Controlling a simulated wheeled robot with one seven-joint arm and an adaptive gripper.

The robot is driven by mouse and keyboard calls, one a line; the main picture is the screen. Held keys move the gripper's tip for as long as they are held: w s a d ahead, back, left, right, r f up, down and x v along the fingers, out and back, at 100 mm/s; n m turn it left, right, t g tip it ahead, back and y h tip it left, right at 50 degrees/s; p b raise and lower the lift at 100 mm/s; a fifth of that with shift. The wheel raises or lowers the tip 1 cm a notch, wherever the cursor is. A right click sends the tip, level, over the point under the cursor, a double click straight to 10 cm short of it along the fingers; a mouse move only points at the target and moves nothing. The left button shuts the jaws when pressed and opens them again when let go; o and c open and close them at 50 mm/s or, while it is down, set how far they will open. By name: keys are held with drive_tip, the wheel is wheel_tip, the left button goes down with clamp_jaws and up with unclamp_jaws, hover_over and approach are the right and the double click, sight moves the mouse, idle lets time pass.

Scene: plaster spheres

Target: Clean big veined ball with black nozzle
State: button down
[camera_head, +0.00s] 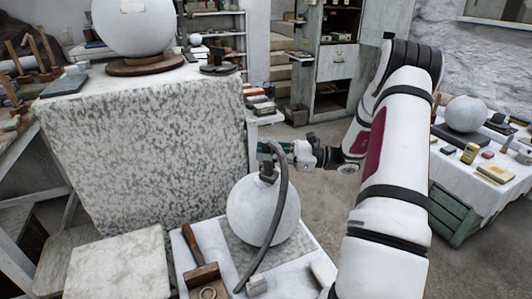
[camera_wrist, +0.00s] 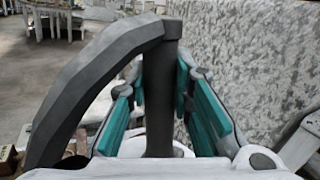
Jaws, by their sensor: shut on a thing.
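My gripper (camera_head: 278,152) is shut on a dark grey-black nozzle (camera_head: 268,172), held roughly upright above a white ball (camera_head: 263,212) on the low front table. In the wrist view the nozzle (camera_wrist: 160,100) stands between the teal finger pads, and its thick hose (camera_wrist: 85,85) bends away to the left. In the head view the hose curves down in front of the ball. A large white ball (camera_head: 135,25) rests on a round wooden stand at the back left. Another pale ball (camera_head: 466,114) sits on the right table. I cannot clearly tell which is veined.
A tall speckled stone block (camera_head: 150,140) stands behind and left of the low table. A wooden mallet (camera_head: 200,260) lies left of the ball. The right table (camera_head: 485,195) holds small blocks and tools. Open floor (camera_head: 325,195) lies between.

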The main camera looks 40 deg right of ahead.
drive_tip(key=shift+f, duration=0.4)
drive_tip(key=shift+s+a+r, duration=0.1)
drive_tip(key=shift+s, duration=0.25)
drive_tip(key=shift+s+a+f+p, duration=0.2)
drive_tip(key=shift+s+p, duration=0.1)
drive_tip(key=shift+p, duration=0.1)
drive_tip(key=shift+w+d, duration=0.1)
drive_tip(key=shift+w, duration=0.05)
drive_tip(key=shift+w+d+r+b, duration=0.1)
drive_tip(key=shift+w+d+b, duration=0.15)
drive_tip(key=shift+w, duration=0.4)
drive_tip(key=shift+w+d+r+b, duration=0.1)
drive_tip(key=shift+w+d+b, duration=0.1)
drive_tip(key=shift+w, duration=0.4)
drive_tip(key=shift+s+a, duration=0.1)
drive_tip(key=shift+s, duration=0.05)
